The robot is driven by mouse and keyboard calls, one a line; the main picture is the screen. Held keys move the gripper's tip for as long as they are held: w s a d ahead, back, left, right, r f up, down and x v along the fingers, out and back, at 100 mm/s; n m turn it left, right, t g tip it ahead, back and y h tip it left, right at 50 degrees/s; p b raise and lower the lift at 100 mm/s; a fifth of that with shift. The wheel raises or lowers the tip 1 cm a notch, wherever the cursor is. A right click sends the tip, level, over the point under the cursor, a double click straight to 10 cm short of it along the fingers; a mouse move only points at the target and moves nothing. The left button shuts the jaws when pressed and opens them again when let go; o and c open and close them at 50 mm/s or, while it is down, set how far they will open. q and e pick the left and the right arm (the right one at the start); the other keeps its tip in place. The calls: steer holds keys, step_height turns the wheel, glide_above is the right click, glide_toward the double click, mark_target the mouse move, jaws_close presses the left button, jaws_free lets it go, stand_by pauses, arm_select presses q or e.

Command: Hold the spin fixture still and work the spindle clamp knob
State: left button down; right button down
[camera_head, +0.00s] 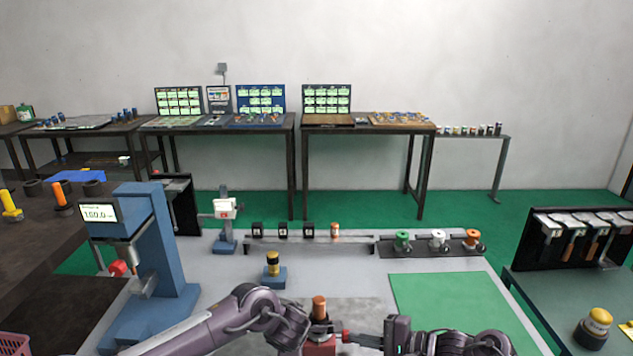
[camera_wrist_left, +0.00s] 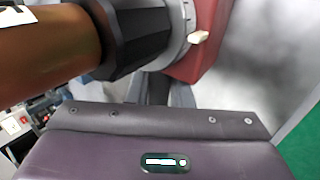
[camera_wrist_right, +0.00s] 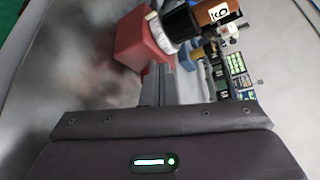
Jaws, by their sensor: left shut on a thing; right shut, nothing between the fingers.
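The spin fixture shows low in the middle of the head view, with a red base (camera_head: 318,348), a dark collar and an upright copper-coloured cylinder (camera_head: 319,305). In the left wrist view the black ribbed collar (camera_wrist_left: 135,35) sits between the cylinder (camera_wrist_left: 45,42) and a grey ring with a pale pointer (camera_wrist_left: 198,37). I cannot tell which part is the clamp knob. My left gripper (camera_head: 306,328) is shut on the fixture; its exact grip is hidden. My right gripper (camera_head: 352,337) is shut and empty, close to the fixture's right side. The red base (camera_wrist_right: 142,42) also shows in the right wrist view.
A blue press-like stand (camera_head: 165,255) with a display stands left. A small blue block with a dark-and-yellow post (camera_head: 273,270) is behind the fixture. A rack with green, white and orange spools (camera_head: 437,250) stands at the back. The green mat (camera_head: 455,300) at right is clear.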

steer(key=shift+s+f, duration=0.15)
steer(key=shift+f, duration=0.1)
steer(key=shift+s+f, duration=0.25)
steer(key=shift+f, duration=0.2)
steer(key=shift+s+f, duration=0.1)
steer(key=shift+f, duration=0.25)
stand_by(0.4)
steer(key=shift+s, duration=0.15)
steer(key=shift+s, duration=0.2)
steer(key=shift+d+r, duration=0.2)
steer(key=shift+d, duration=2.8)
